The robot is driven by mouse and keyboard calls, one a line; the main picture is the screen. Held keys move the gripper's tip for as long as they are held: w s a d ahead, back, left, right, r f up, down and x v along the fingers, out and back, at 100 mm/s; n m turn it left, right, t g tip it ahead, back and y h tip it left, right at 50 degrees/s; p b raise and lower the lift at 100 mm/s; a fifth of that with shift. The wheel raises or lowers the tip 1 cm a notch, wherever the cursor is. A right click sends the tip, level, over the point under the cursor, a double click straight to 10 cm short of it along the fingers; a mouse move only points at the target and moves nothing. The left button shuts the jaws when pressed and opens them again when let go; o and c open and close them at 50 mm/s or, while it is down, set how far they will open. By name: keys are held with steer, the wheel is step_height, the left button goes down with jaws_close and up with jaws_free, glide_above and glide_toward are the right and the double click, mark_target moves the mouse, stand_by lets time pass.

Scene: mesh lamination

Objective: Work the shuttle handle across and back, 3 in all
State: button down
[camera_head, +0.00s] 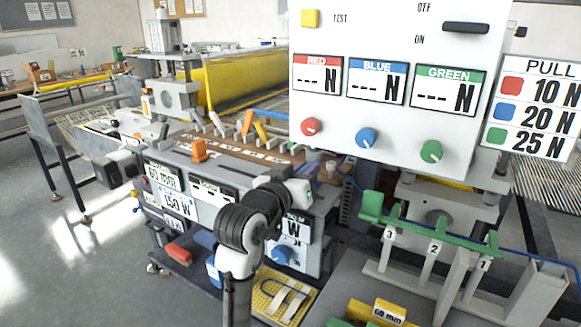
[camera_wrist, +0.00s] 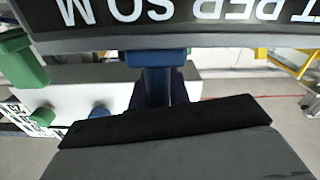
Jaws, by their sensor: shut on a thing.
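My gripper (camera_wrist: 158,88) is shut on a dark blue handle (camera_wrist: 155,58), which shows in the middle of the wrist view. The handle sits under a dark panel edge with white lettering, which appears upside down. Dark fingers flank its lower part. In the head view my gripper (camera_head: 300,190) is at the right end of the long bench machine, and my arm hides the handle there. I cannot tell for certain that this blue handle is the shuttle handle.
A white control panel (camera_head: 390,75) with red, blue and green knobs rises at the upper right. A green bar (camera_head: 430,230) lies over numbered posts. A yellow tray (camera_head: 282,296) is below. Open floor is at left.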

steer(key=shift+s+d, duration=0.6)
steer(key=shift+d, duration=0.25)
steer(key=c, duration=1.4)
jaws_free()
steer(key=shift+s+d, duration=0.15)
steer(key=shift+d, duration=0.05)
steer(key=shift+o, duration=0.2)
steer(key=shift+a, duration=0.1)
steer(key=shift+s+a, duration=0.25)
steer(key=b+v, duration=0.2)
steer(key=v, duration=1.1)
steer(key=shift+b, duration=0.3)
